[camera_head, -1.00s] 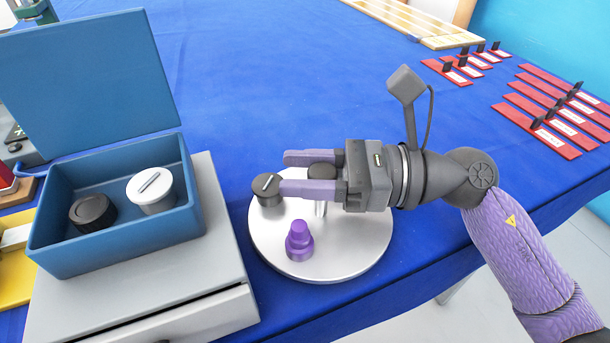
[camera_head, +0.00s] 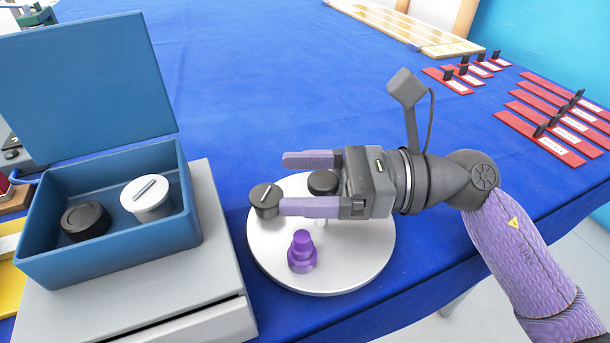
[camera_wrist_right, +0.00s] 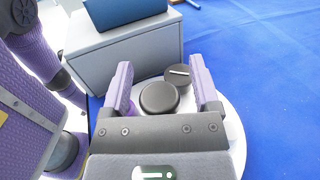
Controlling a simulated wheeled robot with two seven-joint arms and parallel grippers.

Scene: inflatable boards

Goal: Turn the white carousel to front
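The white carousel (camera_head: 350,262) is a round disc on the blue table; its edge also shows in the right wrist view (camera_wrist_right: 236,140). It bears a purple stepped piece (camera_head: 302,254), a dark grey cap with a light slot (camera_head: 265,199) and a black round piece (camera_head: 322,182). My right gripper (camera_head: 282,183) is over the disc, fingers spread and pointing left. The black piece (camera_wrist_right: 158,98) lies between the fingers, with gaps at both sides. The slotted cap (camera_wrist_right: 178,75) is just beyond the tip of one finger; I cannot tell whether they touch. My left gripper is out of view.
A grey box (camera_head: 222,240) stands left of the carousel. On it is an open blue case (camera_head: 110,255) holding a white slotted cap (camera_head: 146,196) and a black cap (camera_head: 86,219). Red labelled strips (camera_head: 540,135) lie far right. The table behind the carousel is clear.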

